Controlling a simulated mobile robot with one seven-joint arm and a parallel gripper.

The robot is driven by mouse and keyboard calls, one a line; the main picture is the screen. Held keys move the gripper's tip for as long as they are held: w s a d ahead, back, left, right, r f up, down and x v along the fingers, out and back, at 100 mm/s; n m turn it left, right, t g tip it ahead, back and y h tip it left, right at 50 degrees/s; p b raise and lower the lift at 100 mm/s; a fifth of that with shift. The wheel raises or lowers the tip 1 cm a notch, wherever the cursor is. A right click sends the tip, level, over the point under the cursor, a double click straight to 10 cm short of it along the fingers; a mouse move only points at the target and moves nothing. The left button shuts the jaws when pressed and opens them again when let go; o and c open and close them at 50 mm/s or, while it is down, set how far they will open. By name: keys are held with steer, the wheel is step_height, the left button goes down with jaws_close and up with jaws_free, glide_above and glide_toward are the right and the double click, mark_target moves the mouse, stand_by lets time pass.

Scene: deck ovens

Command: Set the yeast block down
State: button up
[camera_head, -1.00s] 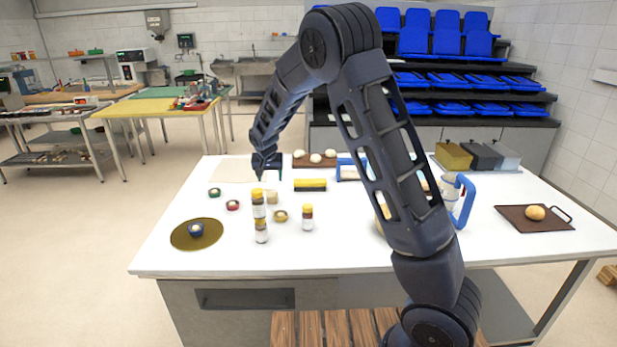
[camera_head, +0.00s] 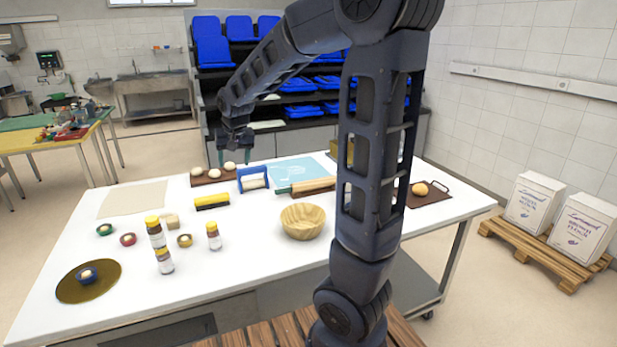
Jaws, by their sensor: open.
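A small beige block (camera_head: 172,220), which looks like the yeast block, sits on the white table (camera_head: 235,268) beside the brown bottles with yellow caps. My gripper (camera_head: 234,156) is open and empty. It hangs at the back of the table, near the blue-framed roller (camera_head: 253,179) and the dough balls, well away from the block.
A wooden bowl (camera_head: 303,222), rolling pin (camera_head: 306,186), yellow-and-black scraper (camera_head: 212,201) and bottle (camera_head: 213,236) stand on the table. Small colored bowls and a round gold board (camera_head: 75,292) lie at left. The table's front middle is clear.

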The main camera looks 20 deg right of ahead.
steer(key=s+d+r, duration=0.1)
steer(key=s+d, duration=0.6)
steer(key=s, duration=0.6)
steer(key=s+d+r, duration=0.2)
steer(key=s+d, duration=0.5)
steer(key=s, duration=0.6)
steer(key=shift+s+d+n+t+h, duration=0.15)
steer(key=shift+d+n+t+h, duration=0.15)
steer(key=shift+h, duration=0.1)
